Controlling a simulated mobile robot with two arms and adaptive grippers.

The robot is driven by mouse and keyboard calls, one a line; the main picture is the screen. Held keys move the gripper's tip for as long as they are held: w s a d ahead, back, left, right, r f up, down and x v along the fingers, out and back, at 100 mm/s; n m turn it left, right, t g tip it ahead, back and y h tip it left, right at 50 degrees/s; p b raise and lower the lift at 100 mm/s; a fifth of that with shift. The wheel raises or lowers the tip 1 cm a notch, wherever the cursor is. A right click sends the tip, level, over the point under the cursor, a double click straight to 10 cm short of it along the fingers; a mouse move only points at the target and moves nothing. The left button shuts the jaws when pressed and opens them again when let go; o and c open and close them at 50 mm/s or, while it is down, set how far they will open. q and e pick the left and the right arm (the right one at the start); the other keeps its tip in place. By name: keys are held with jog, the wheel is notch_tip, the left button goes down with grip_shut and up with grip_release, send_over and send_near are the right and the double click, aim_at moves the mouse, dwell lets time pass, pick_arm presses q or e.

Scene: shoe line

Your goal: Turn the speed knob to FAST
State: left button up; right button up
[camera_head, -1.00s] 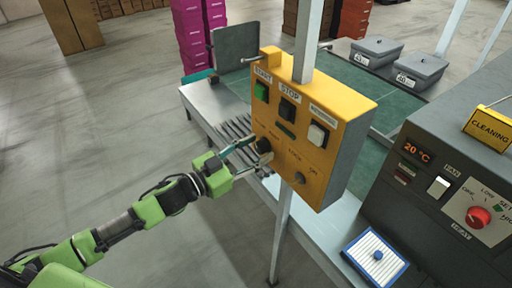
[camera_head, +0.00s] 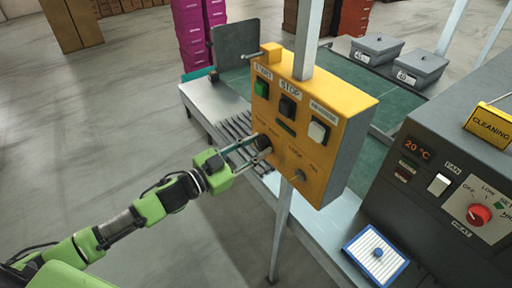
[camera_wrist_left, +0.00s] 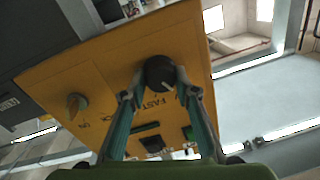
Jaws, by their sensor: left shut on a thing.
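The yellow control box (camera_head: 330,112) hangs on a post and carries the black speed knob (camera_head: 263,142) at its lower left. My left gripper (camera_head: 257,145) reaches it from the left and is shut on the knob. In the left wrist view the two fingers (camera_wrist_left: 156,88) sit on either side of the round black knob (camera_wrist_left: 159,72). A light pointer mark shows on the knob. The FAST label (camera_wrist_left: 155,103) is beside it, between the fingers; whether the mark points exactly at it I cannot tell. My right gripper is not in view.
Green, black and white push buttons (camera_head: 318,132) sit above the knob. A lock switch (camera_head: 299,174) is to its right on the box. A grey machine with a red dial (camera_head: 479,214) stands at the right. The floor at left is clear.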

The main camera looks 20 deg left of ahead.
pick_arm(q)
jog(key=m+b, duration=0.2)
jog(key=m, duration=0.4)
jog(key=shift+f+h, duration=0.15)
jog(key=shift+h, duration=0.15)
jog(key=m+b, duration=0.1)
jog(key=m, duration=0.3)
jog(key=shift+m+h+b, duration=0.4)
jog(key=shift+m+b, duration=0.45)
jog(key=shift+m, duration=0.75)
jog(key=o, duration=1.1)
jog(key=shift+s+a+f, duration=0.15)
jog(key=shift+s+a, duration=0.15)
jog(key=shift+s, duration=0.1)
jog(key=v, duration=1.1)
